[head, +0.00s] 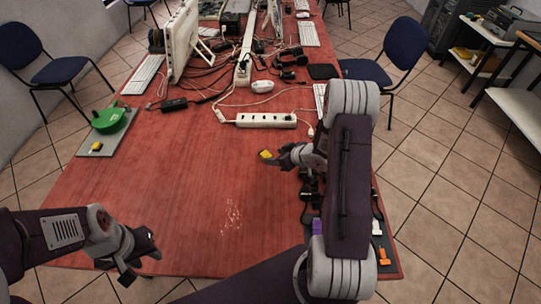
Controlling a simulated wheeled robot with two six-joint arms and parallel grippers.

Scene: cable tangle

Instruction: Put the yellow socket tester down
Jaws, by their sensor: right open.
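A small yellow piece, which looks like the socket tester (265,154), is at the tip of my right gripper (275,156), over the middle of the red table. My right gripper is open; I cannot tell whether the piece touches a finger or rests on the table. The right forearm hides part of the table's right side. Another small yellow piece (96,147) lies on the grey mat (88,153) at the left edge. My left gripper (139,257) is open and empty near the table's front left.
A white power strip (265,120) with a cable lies behind the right gripper. A green round object (108,119) is on the grey mat. Tangled cables, monitors and keyboards fill the back. Small tools lie on a dark mat (388,264) at right. The red table's (180,190) left middle is clear.

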